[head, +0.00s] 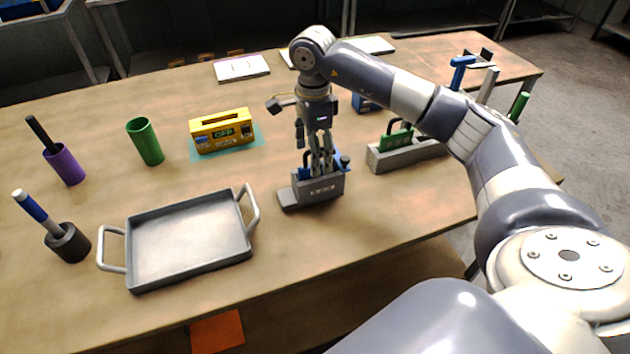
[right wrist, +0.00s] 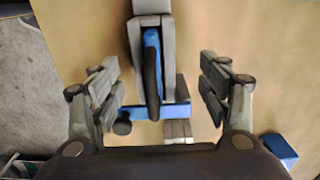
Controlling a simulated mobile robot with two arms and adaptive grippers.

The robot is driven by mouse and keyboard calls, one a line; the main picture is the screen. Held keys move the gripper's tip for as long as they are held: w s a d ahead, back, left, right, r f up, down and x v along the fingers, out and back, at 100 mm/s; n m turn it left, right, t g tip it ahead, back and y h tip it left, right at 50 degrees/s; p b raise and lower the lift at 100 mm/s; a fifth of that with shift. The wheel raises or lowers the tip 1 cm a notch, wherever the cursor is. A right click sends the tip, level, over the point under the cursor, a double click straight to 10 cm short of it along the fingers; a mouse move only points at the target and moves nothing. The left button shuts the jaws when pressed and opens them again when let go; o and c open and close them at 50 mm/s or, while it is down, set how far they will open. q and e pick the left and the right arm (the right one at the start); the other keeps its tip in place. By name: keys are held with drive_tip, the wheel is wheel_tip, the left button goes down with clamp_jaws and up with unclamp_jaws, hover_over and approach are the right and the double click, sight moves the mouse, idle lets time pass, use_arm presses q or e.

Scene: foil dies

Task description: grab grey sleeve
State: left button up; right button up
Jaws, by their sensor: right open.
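The dark grey sleeve (head: 70,243) stands on the table at the left, beside the metal tray. A blue rod with a white tip (head: 36,210) leans out of it. My right gripper (head: 320,168) is far to its right, pointing down over a grey holder (head: 318,189) with a blue piece in it. In the right wrist view, its open fingers (right wrist: 160,88) are on either side of the blue piece (right wrist: 153,70) and its dark handle, with gaps visible on both sides. The sleeve is not in that view. My left gripper is not in view.
A grey tray (head: 188,245) with two handles lies between the sleeve and the holder. A purple sleeve (head: 65,165) with a black rod, a green sleeve (head: 146,142) and a yellow device (head: 222,131) stand behind. A grey holder with a green piece (head: 397,139) is at right.

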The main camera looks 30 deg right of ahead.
sight(309, 179)
drive_tip(key=f, duration=0.1)
drive_tip(key=f+p, duration=0.1)
drive_tip(key=f, duration=0.1)
drive_tip(key=s+f+p, duration=0.1)
drive_tip(key=f, duration=0.1)
drive_tip(key=shift+f, duration=0.15)
drive_tip(key=shift+w+f, duration=0.1)
drive_tip(key=shift+f, duration=0.25)
drive_tip(key=shift+r, duration=0.1)
drive_tip(key=c, duration=1.3)
